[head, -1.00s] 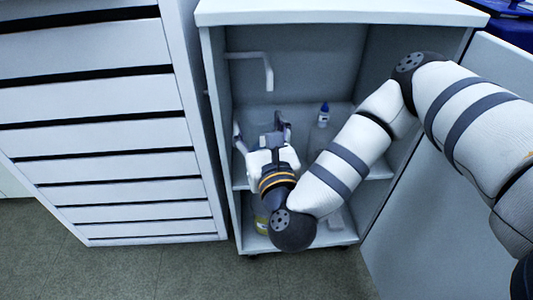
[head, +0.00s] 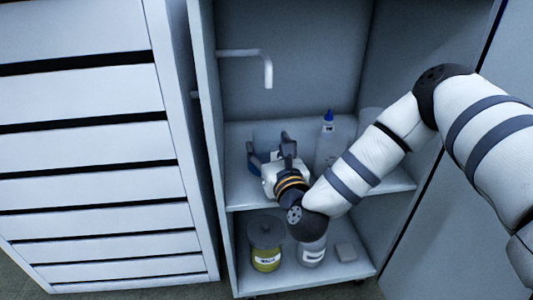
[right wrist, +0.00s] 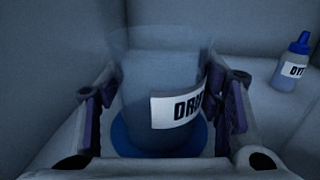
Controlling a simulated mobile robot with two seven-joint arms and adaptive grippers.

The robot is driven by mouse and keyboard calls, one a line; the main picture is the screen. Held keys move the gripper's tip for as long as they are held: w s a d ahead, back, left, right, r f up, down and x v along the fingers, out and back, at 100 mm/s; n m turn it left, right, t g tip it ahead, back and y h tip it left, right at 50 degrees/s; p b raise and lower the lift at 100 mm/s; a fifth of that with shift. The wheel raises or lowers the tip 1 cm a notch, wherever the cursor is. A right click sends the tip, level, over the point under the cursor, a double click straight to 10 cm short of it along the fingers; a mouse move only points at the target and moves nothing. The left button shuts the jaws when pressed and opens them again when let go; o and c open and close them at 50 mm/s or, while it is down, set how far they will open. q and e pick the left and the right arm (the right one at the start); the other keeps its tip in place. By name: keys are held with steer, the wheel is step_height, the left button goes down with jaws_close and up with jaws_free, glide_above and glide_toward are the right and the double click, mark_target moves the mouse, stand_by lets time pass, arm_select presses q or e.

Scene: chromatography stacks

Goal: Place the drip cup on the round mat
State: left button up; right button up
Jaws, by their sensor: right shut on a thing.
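The drip cup (right wrist: 150,78) is clear, with a white label that reads "DRI" before a finger cuts it off. It stands upright between the fingers of my right gripper (right wrist: 165,108), which is shut on it. In the head view, my right gripper (head: 270,150) is inside the cabinet at the middle shelf, and the cup is hard to make out there. The round mat (right wrist: 199,138) is a blue disc directly under the cup, showing around its base. I cannot tell whether the cup touches it. My left gripper is not in view.
A blue-capped bottle (head: 328,124) stands to the right on the same shelf (head: 240,196). A bent white pipe (head: 267,66) hangs above. A yellow jar (head: 267,254) and a labelled bottle (head: 313,252) stand on the lower shelf. Cabinet walls bound both sides.

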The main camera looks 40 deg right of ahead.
steer(key=o, duration=0.7)
steer(key=shift+f, duration=0.1)
steer(key=o, duration=0.4)
steer(key=shift+s+a+r, duration=0.1)
steer(key=shift+s+r, duration=0.15)
steer(key=shift+r, duration=0.05)
arm_select(q)
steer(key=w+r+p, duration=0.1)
steer(key=p, duration=0.1)
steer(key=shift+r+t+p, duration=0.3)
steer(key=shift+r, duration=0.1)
arm_select(e)
steer(key=v, duration=1.1)
steer(key=shift+s+a, duration=0.1)
steer(key=shift+s, duration=0.2)
